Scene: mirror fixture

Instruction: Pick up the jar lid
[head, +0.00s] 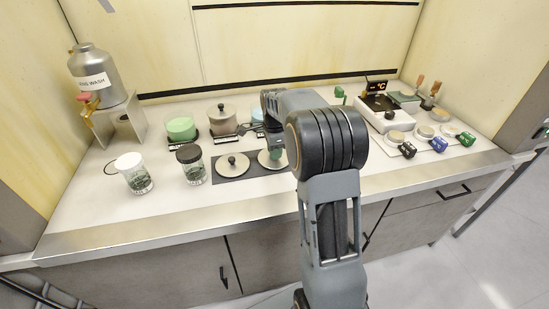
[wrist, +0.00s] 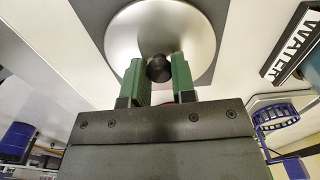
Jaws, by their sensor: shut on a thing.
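A round silver lid with a dark knob (wrist: 160,30) lies over a dark mat in the wrist view. It also shows in the head view as a silver disc (head: 266,160), partly hidden behind my arm. My gripper (wrist: 158,72) has its green fingers on either side of the knob and is shut on it. Whether the lid is lifted off the mat cannot be told. A second silver lid (head: 226,167) lies to the left on the mat. Two jars stand further left, one with a white lid (head: 128,161) and one with a black lid (head: 189,153).
The dark mat (head: 214,177) lies near the counter's front edge. A metal wash dispenser (head: 97,75) is at the left.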

